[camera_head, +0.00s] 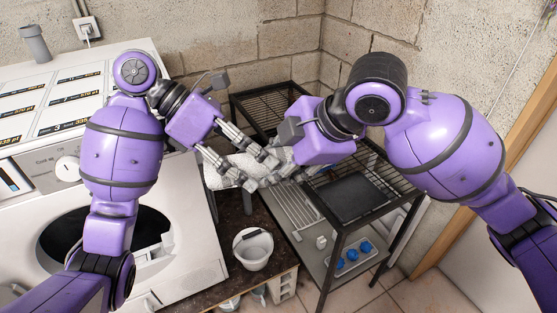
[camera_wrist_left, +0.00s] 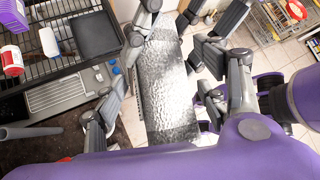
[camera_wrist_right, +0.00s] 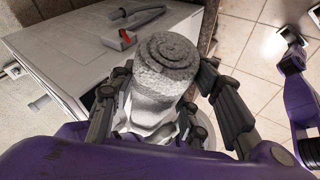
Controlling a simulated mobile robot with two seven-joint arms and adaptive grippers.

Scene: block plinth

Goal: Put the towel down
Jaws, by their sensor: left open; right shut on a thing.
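The towel (camera_head: 222,172) is a pale grey, textured roll held in the air above the counter beside the rack. My right gripper (camera_head: 284,166) is shut on it, at the right part of the roll. In the right wrist view the towel (camera_wrist_right: 165,58) shows its coiled end, standing out between the fingers. My left gripper (camera_head: 258,170) is open, with its fingers close around the towel. In the left wrist view the towel (camera_wrist_left: 165,85) lies between the spread fingers; whether they touch it I cannot tell. The fingers hide part of the roll in the head view.
A black wire rack (camera_head: 345,225) stands right of the towel, with a dark tray (camera_head: 350,192) on top and blue items (camera_head: 352,255) on a lower level. A white bucket (camera_head: 253,250) stands on the dark counter (camera_head: 226,285). A white washing machine (camera_head: 190,240) is at left.

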